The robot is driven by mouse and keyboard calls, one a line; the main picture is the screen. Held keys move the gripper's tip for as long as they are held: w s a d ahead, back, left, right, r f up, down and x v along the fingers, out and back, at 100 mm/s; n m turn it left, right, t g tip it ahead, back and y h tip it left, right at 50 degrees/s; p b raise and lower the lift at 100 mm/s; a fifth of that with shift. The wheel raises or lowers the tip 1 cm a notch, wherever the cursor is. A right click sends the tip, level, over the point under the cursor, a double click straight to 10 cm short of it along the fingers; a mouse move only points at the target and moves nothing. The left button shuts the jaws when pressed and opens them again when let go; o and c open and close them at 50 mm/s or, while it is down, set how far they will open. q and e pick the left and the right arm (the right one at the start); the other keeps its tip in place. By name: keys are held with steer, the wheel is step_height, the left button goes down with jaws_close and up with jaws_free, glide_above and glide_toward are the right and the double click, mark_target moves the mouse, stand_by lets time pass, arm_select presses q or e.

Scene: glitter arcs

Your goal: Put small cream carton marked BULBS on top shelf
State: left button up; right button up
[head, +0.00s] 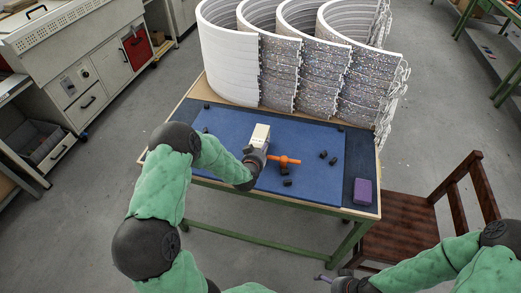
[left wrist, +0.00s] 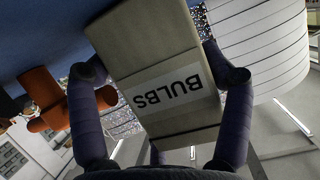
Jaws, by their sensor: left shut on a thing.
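The small cream carton (head: 260,135) is over the blue mat on the table in the head view. In the left wrist view the carton (left wrist: 160,60) fills the middle, its white label reading BULBS upside down. My left gripper (head: 256,152) is shut on the carton, with one dark finger on each side of it. Whether the carton touches the mat is hard to tell. My right gripper (head: 328,279) is at the bottom edge, in front of the table and partly cut off; its jaws are unclear. I cannot pick out the top shelf with certainty.
An orange tool (head: 284,160) and several small black pieces lie on the blue mat (head: 222,125). A purple block (head: 363,192) sits at the right. Tall glittery arcs (head: 280,70) line the table's back. A wooden chair (head: 410,225) stands right; a green-framed rack (head: 492,58) is far right.

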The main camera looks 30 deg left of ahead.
arm_select(q)
steer(key=o, duration=1.3)
steer(key=shift+c, duration=0.2)
